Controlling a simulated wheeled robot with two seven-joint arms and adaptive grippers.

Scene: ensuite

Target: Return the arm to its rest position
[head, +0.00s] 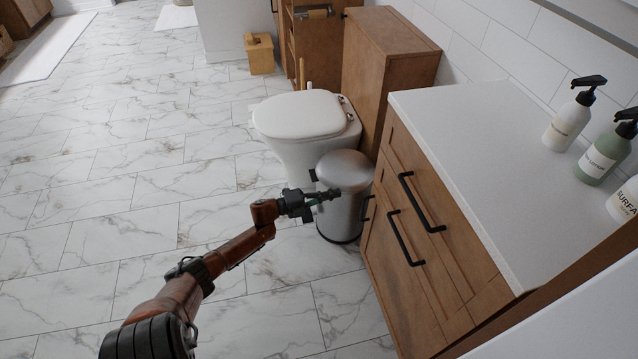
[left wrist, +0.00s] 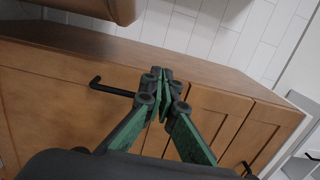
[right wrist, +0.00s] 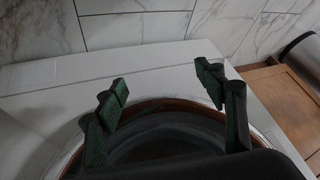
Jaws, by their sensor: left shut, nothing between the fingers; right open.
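My left arm (head: 238,247) reaches out from the bottom left over the marble-tiled floor in the head view. Its gripper (head: 330,194) is in front of the silver bin from this viewpoint. In the left wrist view the left gripper (left wrist: 165,80) is shut with its fingertips together and nothing between them. It points toward a wooden cabinet front (left wrist: 50,105). My right gripper (right wrist: 163,80) shows only in the right wrist view. It is open and empty, its fingers wide apart above a white surface and a dark round shape. My right arm is out of the head view.
A silver bin (head: 350,172) stands between the white toilet (head: 300,115) and a wooden vanity (head: 410,262) with black handles. Pump bottles (head: 570,122) stand on the white countertop (head: 480,150). A yellowish box (head: 260,55) stands farther back. The floor at left (head: 110,180) is clear.

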